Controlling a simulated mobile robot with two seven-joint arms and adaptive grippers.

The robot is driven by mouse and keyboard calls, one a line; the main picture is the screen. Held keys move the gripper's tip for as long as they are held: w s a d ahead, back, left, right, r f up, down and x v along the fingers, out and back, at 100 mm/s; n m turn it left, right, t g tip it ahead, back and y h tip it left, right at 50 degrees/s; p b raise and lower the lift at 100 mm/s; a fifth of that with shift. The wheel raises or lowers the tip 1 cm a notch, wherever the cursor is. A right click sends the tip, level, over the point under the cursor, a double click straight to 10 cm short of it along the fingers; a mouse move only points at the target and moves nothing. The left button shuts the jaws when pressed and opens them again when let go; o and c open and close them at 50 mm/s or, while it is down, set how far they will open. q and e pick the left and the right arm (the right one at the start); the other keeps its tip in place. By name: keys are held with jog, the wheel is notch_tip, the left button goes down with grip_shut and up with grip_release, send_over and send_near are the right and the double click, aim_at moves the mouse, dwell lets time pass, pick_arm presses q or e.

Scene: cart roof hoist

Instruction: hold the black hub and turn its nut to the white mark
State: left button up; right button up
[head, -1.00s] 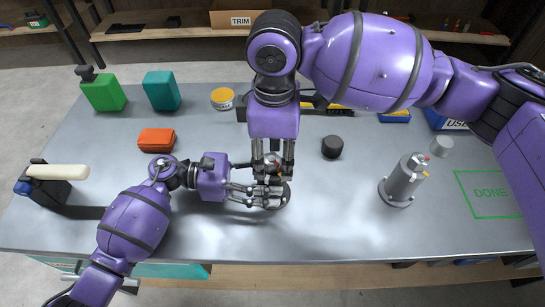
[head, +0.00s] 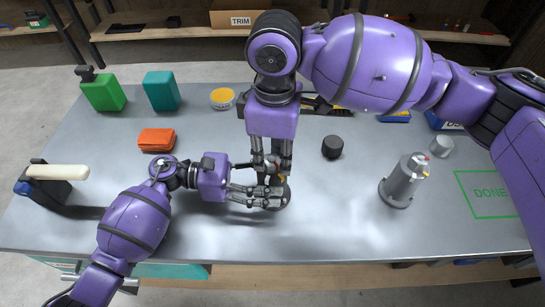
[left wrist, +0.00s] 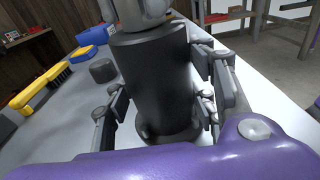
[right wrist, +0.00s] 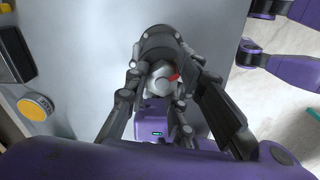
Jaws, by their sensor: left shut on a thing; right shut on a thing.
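The black hub (left wrist: 155,85) stands upright on the table between the fingers of my left gripper (head: 270,197), which is shut around its body. The left wrist view shows these fingers on both sides of it. My right gripper (head: 271,168) comes down from above and is shut on the nut (right wrist: 162,78) at the hub's top. In the right wrist view the nut is silvery with a red patch. The fingers partly cover the nut, and I cannot make out the white mark.
A grey hub (head: 400,184) stands at the right, near a green DONE outline (head: 490,193). A black cap (head: 332,147) and a grey cap (head: 441,147) sit on the table. An orange cloth (head: 156,140) and a white-handled tool (head: 57,172) lie left. The front middle is clear.

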jog(key=shift+s+a, duration=0.1)
jog(key=shift+s, duration=0.1)
jog(key=shift+m, duration=1.3)
jog(key=shift+s+m, duration=0.1)
jog(key=shift+m, duration=1.1)
jog(key=shift+m, duration=1.1)
jog(key=o, duration=1.2)
jog(key=shift+c, duration=0.2)
